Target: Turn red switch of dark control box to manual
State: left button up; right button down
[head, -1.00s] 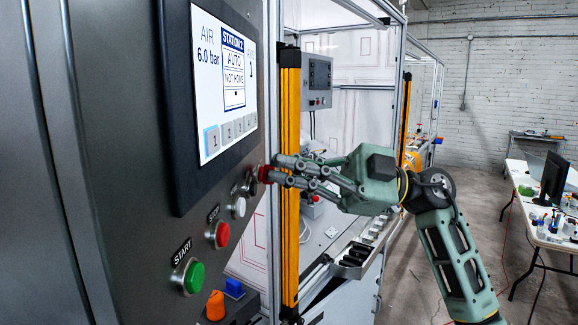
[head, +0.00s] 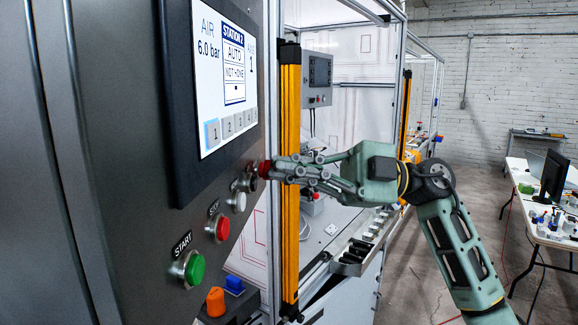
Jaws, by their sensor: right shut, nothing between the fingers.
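My left gripper is out of view.
The same row holds a green START button (head: 195,269), a red STOP button (head: 222,228) and a white button (head: 239,203). A yellow light curtain post (head: 290,200) stands just behind my fingers. A table with a monitor (head: 555,178) is at the far right.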

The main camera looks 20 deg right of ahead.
jog(key=shift+s+f+n+g+h, duration=0.1)
jog(key=shift+f+n+g+h, duration=0.2)
jog(key=shift+n, duration=0.8)
jog(key=shift+f+n+g+h, duration=0.1)
jog(key=shift+f+n+h, duration=0.25)
jog(key=shift+n, duration=0.75)
notch_tip(320, 180, down, 2)
jog(key=n+h, duration=0.1)
jog(key=n, duration=0.1)
jog(key=n+h+b, duration=0.1)
jog(key=n, duration=0.2)
jog(key=shift+n, duration=0.3)
jog(key=shift+w+d+f+n+t+h+b, duration=0.1)
jog(key=shift+w+f+n+t+h+b, duration=0.15)
jog(key=shift+n, duration=0.45)
jog(key=shift+w+d+f+n+t+h+b, duration=0.15)
jog(key=shift+w+f+n+h, duration=0.15)
jog(key=shift+n, duration=0.4)
jog(key=shift+w+f, duration=0.15)
jog(key=shift+f, duration=0.1)
